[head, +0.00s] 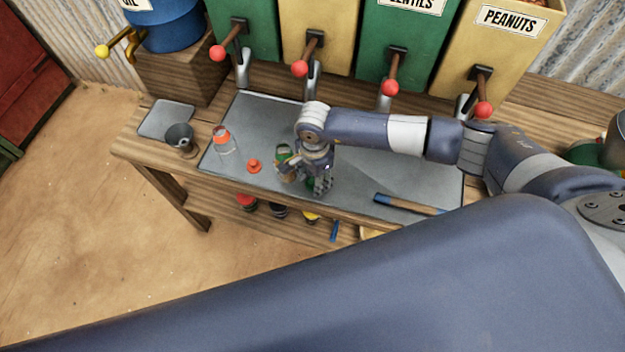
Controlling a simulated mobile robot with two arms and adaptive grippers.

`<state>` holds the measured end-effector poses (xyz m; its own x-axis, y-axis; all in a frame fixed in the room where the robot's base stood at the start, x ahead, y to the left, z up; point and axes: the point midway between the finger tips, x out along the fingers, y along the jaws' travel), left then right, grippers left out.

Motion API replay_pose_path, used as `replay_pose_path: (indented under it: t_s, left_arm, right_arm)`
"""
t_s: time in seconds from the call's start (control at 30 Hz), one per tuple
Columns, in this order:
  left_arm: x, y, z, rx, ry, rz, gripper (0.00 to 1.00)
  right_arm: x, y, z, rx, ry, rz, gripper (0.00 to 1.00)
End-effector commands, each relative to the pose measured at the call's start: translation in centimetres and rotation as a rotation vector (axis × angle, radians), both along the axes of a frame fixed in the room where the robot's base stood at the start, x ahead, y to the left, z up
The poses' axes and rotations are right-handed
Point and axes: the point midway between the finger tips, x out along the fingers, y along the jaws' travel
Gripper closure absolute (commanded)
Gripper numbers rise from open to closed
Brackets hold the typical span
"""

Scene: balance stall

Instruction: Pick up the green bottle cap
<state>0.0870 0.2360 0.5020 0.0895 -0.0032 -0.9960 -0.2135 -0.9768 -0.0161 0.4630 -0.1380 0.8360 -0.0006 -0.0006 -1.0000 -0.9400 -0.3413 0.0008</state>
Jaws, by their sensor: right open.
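A small green piece, which looks like the green bottle cap (310,184), lies on the grey mat (235,175) near the bench's front edge, partly hidden by my right gripper. My right gripper (316,184) points down over it with its fingers open; whether they touch it cannot be told. A bottle with a green neck band (283,152) stands just left of the gripper, partly covered by it. My left gripper is not in view.
An orange cap (254,166) and an orange-necked clear bottle (222,138) stand to the left, with a dark funnel (179,135) beyond. A blue-ended brush or stick (408,204) lies to the right. Dispensers with red-knobbed levers (300,68) line the back.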

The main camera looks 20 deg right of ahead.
Motion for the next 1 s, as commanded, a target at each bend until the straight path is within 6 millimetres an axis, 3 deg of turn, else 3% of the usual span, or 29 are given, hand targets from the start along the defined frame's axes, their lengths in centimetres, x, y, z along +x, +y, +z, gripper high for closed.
replay_pose_path:
  t_s: [0.03,0.17,0.63,0.93,1.0]
  left_arm:
    - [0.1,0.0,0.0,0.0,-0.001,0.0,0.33]
    - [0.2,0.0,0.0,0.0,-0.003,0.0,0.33]
    - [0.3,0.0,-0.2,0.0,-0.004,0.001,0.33]
    - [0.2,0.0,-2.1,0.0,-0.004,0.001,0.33]
    - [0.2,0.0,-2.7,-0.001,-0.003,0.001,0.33]
  right_arm:
    - [0.0,0.0,0.0,0.0,0.0,0.0,0.56]
    - [0.0,0.0,0.0,0.0,0.0,0.0,0.75]
    - [0.1,0.0,0.3,0.002,-0.002,0.0,0.75]
    - [0.2,0.0,3.2,0.001,-0.006,0.003,0.75]
    - [-0.8,1.2,3.3,0.003,0.0,0.008,0.75]
